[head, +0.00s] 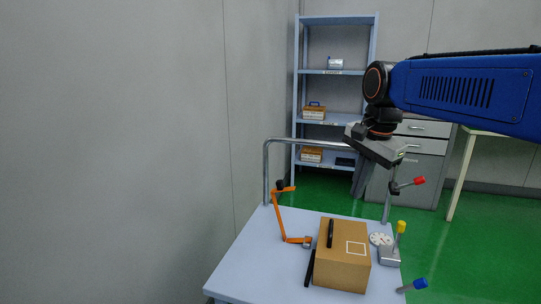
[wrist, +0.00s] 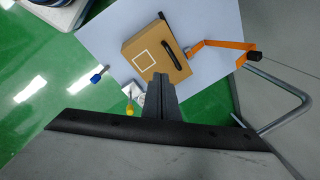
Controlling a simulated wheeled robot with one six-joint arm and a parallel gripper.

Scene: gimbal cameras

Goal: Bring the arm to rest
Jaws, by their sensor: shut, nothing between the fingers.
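My blue arm reaches in from the right in the head view. My gripper (head: 359,188) hangs from it, pointing down, above the far side of a pale cart top (head: 250,258). In the wrist view my gripper (wrist: 160,80) shows its fingers together with nothing between them. Below it on the cart is a tan box (head: 341,280) with a black handle and a white square outline. The box also shows in the wrist view (wrist: 170,68), just beyond the fingertips. The gripper appears apart from the box and cart.
An orange jointed arm (head: 278,215) stands on the cart left of the box. A grey device with a yellow knob (head: 401,227) and white discs (head: 380,239) are right of it. Red (head: 419,180) and blue (head: 420,284) knobs project at the right. A metal rail (head: 266,170), shelf (head: 335,72) and drawers (head: 425,146) stand behind.

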